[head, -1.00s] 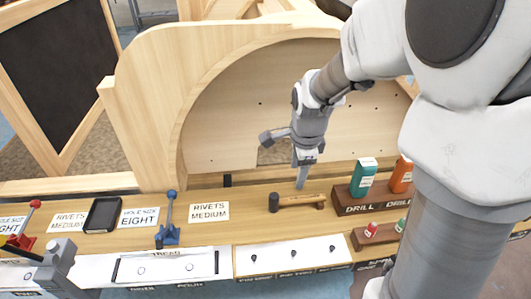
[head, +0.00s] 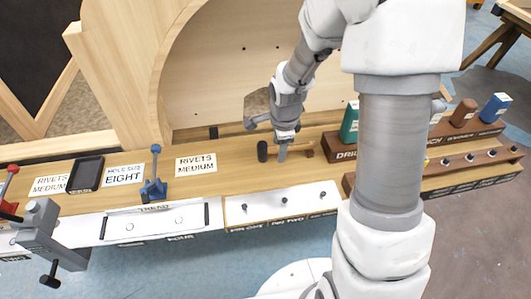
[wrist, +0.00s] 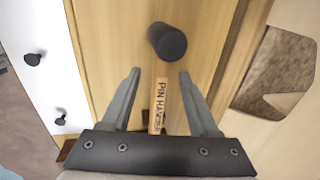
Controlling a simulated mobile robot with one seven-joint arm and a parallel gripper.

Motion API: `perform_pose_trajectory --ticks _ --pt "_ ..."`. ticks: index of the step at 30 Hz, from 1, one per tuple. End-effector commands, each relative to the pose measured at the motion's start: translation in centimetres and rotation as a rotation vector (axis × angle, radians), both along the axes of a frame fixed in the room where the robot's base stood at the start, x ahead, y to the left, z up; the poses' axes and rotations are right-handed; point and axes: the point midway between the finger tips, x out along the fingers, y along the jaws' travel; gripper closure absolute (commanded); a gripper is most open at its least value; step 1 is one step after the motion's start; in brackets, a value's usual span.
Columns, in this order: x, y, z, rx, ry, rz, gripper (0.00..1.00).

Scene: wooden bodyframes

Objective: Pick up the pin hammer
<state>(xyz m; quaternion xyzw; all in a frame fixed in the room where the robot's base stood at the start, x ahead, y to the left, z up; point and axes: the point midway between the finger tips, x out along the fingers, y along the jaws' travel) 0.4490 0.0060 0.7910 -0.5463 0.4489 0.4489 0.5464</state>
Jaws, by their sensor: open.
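The pin hammer lies on the wooden bench top, with a dark cylindrical head and a light wooden handle. In the head view its head (head: 262,151) shows left of my gripper (head: 282,152), and part of the handle is hidden behind the fingers. In the wrist view the hammer handle (wrist: 159,98), lettered "PIN HAMMER", runs between the two open fingers of my gripper (wrist: 158,85). The dark hammer head lies beyond the fingertips. The handle's lower end is hidden by the gripper body. I cannot tell the exact height of the fingertips above the bench.
A curved wooden frame (head: 130,60) rises behind. A white panel with knobs (head: 282,203) lies in front.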

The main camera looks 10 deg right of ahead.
Motion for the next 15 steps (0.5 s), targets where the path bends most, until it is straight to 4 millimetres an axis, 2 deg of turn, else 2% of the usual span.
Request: perform_pose_trajectory --ticks 6,8,15 --pt "0.08 0.0 -0.13 0.0 -0.001 0.0 0.39" --pt "0.08 0.0 -0.13 0.0 -0.001 0.0 0.48" --pt "0.07 -0.01 -0.12 0.0 -0.001 0.0 0.91"
